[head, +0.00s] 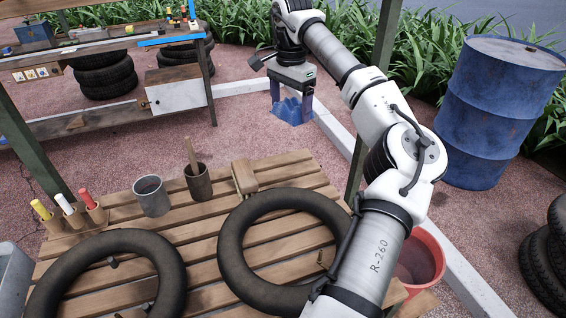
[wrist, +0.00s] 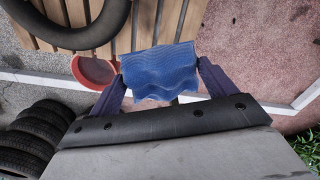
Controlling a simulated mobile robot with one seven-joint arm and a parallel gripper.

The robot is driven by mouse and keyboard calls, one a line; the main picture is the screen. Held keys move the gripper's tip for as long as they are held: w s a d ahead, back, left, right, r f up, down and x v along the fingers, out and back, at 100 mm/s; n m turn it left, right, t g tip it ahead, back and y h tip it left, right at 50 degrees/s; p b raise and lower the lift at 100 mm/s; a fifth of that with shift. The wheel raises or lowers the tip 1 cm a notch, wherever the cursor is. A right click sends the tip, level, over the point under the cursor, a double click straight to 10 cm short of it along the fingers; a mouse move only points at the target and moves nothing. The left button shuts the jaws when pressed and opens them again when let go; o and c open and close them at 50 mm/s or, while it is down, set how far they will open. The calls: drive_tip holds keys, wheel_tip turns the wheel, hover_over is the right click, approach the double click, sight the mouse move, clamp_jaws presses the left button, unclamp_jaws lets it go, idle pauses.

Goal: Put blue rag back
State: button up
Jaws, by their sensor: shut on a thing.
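The blue rag (wrist: 160,70) hangs between the two fingers of my gripper (wrist: 160,82) in the wrist view. The gripper is shut on it and the cloth looks wavy and bunched. In the head view the blue rag (head: 291,110) shows below my gripper (head: 292,93), beyond the far edge of the slatted table, in front of the pale kerb. The rag appears held in the air, clear of the table.
The slatted table (head: 200,222) bears two black tubes (head: 228,255), a grey cup (head: 151,196), a dark cup with a stick (head: 198,183) and a wooden block (head: 245,177). A red bucket (head: 425,262) stands right. A green post (head: 383,60) rises near my arm. A blue drum (head: 490,110) stands behind.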

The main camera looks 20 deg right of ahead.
sight(288, 175)
drive_tip(key=shift+w+f, duration=0.15)
drive_tip(key=shift+w, duration=0.05)
wheel_tip(288, 175, down, 20)
drive_tip(key=p, duration=0.2)
drive_tip(key=shift+r+p, duration=0.25)
drive_tip(key=shift+p, duration=0.15)
drive_tip(key=shift+s, duration=0.1)
drive_tip(key=o, duration=0.5)
drive_tip(key=shift+f, duration=0.2)
drive_tip(key=o, duration=0.3)
drive_tip(key=shift+o, duration=0.2)
wheel_tip(288, 175, up, 12)
drive_tip(key=b, duration=0.2)
drive_tip(key=shift+r, duration=0.25)
